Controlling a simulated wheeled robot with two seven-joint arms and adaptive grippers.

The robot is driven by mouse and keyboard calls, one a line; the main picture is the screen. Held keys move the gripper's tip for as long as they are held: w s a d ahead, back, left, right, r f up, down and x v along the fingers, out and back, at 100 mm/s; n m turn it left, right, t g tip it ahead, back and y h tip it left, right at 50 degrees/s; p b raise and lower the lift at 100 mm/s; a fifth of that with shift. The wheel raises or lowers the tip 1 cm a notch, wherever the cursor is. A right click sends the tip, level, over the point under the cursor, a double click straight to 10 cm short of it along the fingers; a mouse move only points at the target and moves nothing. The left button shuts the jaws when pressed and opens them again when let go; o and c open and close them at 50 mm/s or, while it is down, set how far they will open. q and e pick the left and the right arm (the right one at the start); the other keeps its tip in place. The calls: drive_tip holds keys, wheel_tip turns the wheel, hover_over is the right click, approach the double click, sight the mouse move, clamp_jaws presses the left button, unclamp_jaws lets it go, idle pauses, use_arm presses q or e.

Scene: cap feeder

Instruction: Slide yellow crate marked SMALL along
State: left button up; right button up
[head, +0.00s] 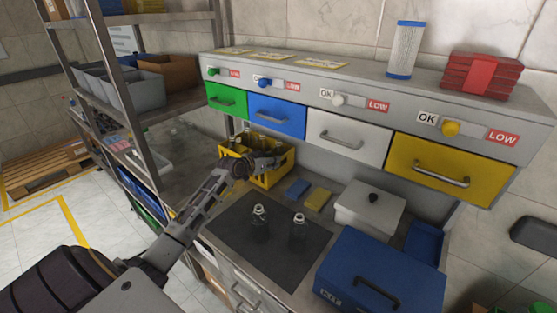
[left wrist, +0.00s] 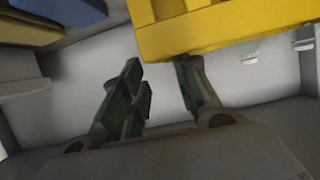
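A yellow crate (head: 272,178) stands at the back of the counter, below the green and blue drawers, with several dark bottles in it. No SMALL marking is readable on it. My left gripper (head: 262,163) is at the crate, over its near side, and hides part of it. In the left wrist view the crate (left wrist: 215,25) fills the upper right, just beyond the fingertips. The left fingers (left wrist: 158,80) stand apart with nothing between them. I cannot tell whether they touch the crate. My right gripper is not seen.
A dark mat (head: 270,262) with two clear bottles lies in front of the crate. Blue and yellow sponges (head: 318,198), a lidded grey box (head: 370,209) and a blue case (head: 382,275) stand to the right. Drawers (head: 347,138) overhang the counter's back.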

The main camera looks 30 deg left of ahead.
use_arm(q)
drive_tip(key=shift+x, duration=2.75)
drive_tip(key=shift+c, duration=0.3)
clamp_jaws()
